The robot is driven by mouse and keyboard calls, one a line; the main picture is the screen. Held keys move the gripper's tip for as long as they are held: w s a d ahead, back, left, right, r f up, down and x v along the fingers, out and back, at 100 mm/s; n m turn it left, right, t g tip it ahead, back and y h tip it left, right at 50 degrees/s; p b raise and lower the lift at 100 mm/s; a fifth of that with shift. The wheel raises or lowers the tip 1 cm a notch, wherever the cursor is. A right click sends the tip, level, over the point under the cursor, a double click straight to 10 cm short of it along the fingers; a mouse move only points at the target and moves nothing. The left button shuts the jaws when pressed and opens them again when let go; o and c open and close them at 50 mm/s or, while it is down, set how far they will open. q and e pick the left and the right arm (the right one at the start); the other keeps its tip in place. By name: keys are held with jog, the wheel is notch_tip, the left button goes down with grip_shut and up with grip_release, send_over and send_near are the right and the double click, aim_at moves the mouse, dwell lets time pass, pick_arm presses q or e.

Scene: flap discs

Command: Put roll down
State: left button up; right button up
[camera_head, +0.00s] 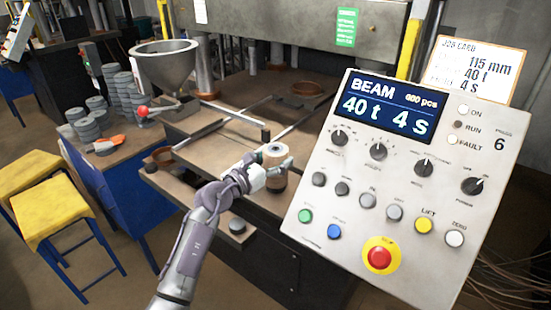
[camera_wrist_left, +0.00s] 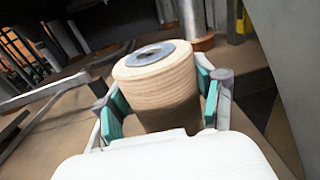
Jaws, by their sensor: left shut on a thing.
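The roll (camera_head: 274,158) is a tan, layered cylinder with a grey metal core at its top. In the head view it is at the front right of the press's brown bench, beside the control panel. My left gripper (camera_head: 266,174) is shut around it from the near left. In the left wrist view the roll (camera_wrist_left: 158,88) stands nearly upright between the teal finger pads of the gripper (camera_wrist_left: 160,105). Its lower part is darker and its bottom is hidden, so I cannot tell whether it touches the bench. My right gripper is not in view.
The control panel (camera_head: 395,180) fills the right side, close to the gripper. Metal rails (camera_head: 235,115) cross the bench (camera_head: 195,155). A funnel (camera_head: 165,62), stacks of grey discs (camera_head: 122,92) and yellow stools (camera_head: 50,205) are at the left.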

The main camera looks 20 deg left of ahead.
pick_arm(q)
jog(key=shift+f, duration=0.1)
jog(key=o, duration=1.6)
jog(key=b+v, duration=0.2)
jog(key=v, duration=1)
jog(key=shift+s, duration=0.1)
